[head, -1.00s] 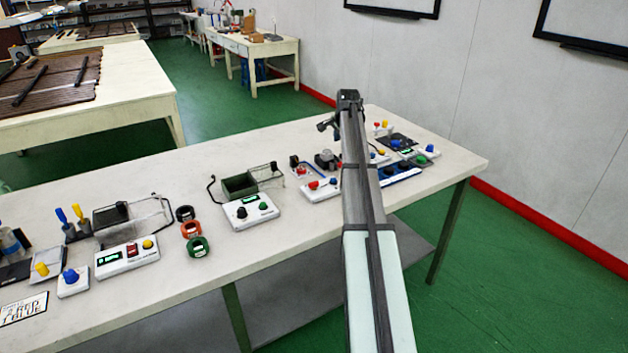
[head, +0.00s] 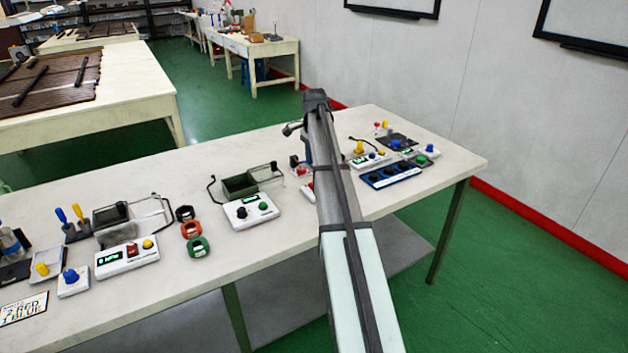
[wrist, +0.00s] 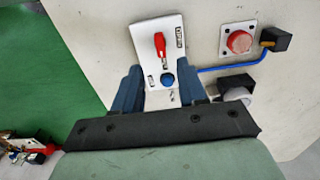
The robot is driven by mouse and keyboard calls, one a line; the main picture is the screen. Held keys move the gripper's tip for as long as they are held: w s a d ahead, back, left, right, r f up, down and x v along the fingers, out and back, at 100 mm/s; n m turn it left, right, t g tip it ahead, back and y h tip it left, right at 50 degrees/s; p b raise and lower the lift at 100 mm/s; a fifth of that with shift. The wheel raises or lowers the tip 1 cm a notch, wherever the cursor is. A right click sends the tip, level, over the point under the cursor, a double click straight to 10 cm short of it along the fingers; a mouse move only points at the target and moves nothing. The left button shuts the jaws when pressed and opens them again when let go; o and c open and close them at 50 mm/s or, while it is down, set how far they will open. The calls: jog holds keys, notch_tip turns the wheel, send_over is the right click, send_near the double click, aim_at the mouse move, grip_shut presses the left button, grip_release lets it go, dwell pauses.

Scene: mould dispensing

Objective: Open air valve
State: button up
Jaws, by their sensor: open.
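The lever points roughly along the panel's length. The red lever lies ahead of the fingers, and nothing is held. In the head view my arm hides most of the gripper and this panel.
Right of the panel in the wrist view are a red button (wrist: 239,41) on a white plate, a black block (wrist: 275,39) with a blue hose and a dark cylinder (wrist: 237,84). In the head view a blue multi-knob panel (head: 390,174) stands right of my arm, and a white controller (head: 250,212) left.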

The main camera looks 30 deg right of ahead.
notch_tip(320, 180, down, 8)
jog(key=shift+r, duration=0.1)
dwell(0.4)
grip_shut()
dwell(0.3)
